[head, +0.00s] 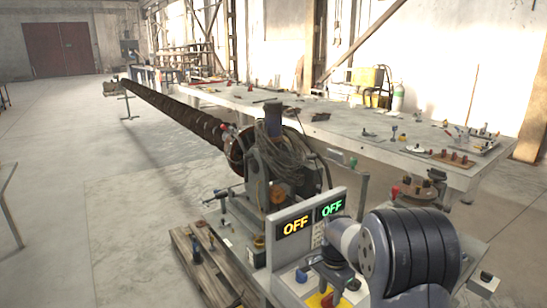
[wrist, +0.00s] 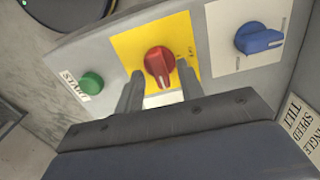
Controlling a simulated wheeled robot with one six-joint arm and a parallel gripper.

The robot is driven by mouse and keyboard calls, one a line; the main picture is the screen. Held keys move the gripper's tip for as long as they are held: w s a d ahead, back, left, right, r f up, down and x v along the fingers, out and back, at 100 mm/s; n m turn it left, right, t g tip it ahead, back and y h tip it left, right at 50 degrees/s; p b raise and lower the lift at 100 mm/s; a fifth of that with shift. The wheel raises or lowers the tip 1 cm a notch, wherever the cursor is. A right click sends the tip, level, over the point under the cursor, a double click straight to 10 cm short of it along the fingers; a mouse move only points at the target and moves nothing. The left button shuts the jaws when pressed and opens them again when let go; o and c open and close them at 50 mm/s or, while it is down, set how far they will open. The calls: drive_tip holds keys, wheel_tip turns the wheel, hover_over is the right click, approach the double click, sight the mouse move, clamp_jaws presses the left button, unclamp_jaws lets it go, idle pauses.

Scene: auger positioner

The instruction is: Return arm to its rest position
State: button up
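In the wrist view, my gripper (wrist: 159,73) has its two fingers apart, one on each side of a red rotary knob (wrist: 159,62) on a yellow plate (wrist: 128,45). I cannot tell whether the fingers touch the knob. A green button (wrist: 91,83) labelled START lies to the left, and a blue knob (wrist: 262,38) on a white plate lies to the right. In the head view, my dark grey arm (head: 410,250) reaches over the control panel at the bottom. My fingertips are hard to make out there.
A display (head: 308,222) behind the panel reads OFF twice, in yellow and green. Behind it stands a grey machine (head: 280,170) with a long brown auger (head: 175,112) running to the back left. A long table (head: 330,128) with small parts stands behind. Open floor lies left.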

wheel_tip(320, 180, up, 10)
wheel_tip(320, 180, down, 11)
drive_tip(key=shift+s+r, duration=0.1)
drive_tip(key=shift+n, duration=0.3)
drive_tip(key=n, duration=0.3)
drive_tip(key=shift+n+p, duration=0.3)
drive_tip(key=shift+n, duration=0.1)
drive_tip(key=n, duration=0.5)
drive_tip(key=shift+p, duration=0.35)
